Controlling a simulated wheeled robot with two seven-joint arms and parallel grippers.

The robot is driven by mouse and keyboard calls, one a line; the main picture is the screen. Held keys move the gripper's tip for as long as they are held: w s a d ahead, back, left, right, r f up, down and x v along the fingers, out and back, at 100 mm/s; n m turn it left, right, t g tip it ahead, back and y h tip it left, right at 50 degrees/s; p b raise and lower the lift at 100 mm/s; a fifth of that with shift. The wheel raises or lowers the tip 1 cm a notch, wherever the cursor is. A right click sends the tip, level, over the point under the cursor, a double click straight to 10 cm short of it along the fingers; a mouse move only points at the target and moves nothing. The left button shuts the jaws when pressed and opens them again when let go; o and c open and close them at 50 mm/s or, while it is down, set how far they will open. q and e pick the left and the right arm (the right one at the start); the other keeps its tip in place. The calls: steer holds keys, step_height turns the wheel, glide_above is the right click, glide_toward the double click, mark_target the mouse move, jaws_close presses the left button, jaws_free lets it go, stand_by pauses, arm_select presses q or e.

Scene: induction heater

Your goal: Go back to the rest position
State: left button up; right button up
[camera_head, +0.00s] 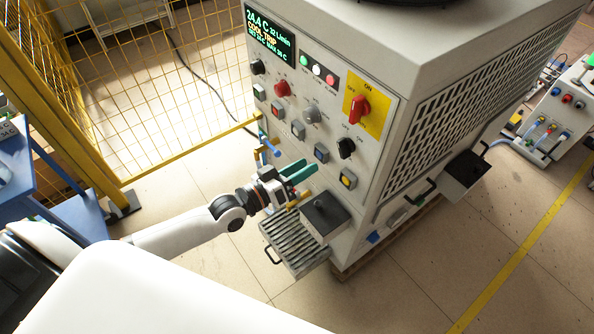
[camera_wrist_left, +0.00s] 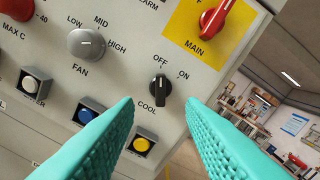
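The induction heater cabinet (camera_head: 400,60) stands at the centre right in the head view, with knobs and buttons on its front panel. My left gripper (camera_head: 300,178) has green fingers and is in front of the lower panel. In the left wrist view its two fingers (camera_wrist_left: 165,135) are spread apart with nothing between them. The black COOL knob (camera_wrist_left: 160,90) shows beyond the gap, apart from the fingers; it also shows in the head view (camera_head: 346,148). The red MAIN switch (camera_head: 359,109) is on a yellow plate. My right gripper is not in view.
A slatted tray (camera_head: 290,250) and a dark box (camera_head: 326,214) project from the cabinet below my gripper. A yellow mesh fence (camera_head: 150,90) stands at the left. A blue table (camera_head: 14,165) is at the left edge. Open floor (camera_head: 400,290) lies at the lower right.

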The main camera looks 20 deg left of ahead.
arm_select(q)
steer(key=shift+s+a, duration=0.35)
steer(key=shift+s, duration=0.25)
steer(key=s+a+f+g+y, duration=0.2)
steer(key=s+a+f, duration=0.1)
steer(key=f, duration=0.7)
steer(key=s+a+f+g+y, duration=0.1)
steer(key=s+a+f+y, duration=0.15)
steer(key=f, duration=0.65)
steer(key=s+a+f+g+y, duration=0.2)
steer(key=a+f, duration=0.1)
steer(key=f, duration=0.7)
steer(key=s+f+m+g+y, duration=0.15)
steer(key=s+f+g, duration=0.35)
steer(key=s+f, duration=0.85)
steer(key=s+d+f+g, duration=0.2)
steer(key=s, duration=0.7)
steer(key=s+d+f+m+g+y, duration=0.1)
steer(key=s+d+f+g, duration=0.1)
steer(key=s, duration=0.7)
steer(key=shift+s+f+g, duration=0.2)
steer(key=shift+f+g, duration=0.1)
steer(key=shift+f, duration=0.5)
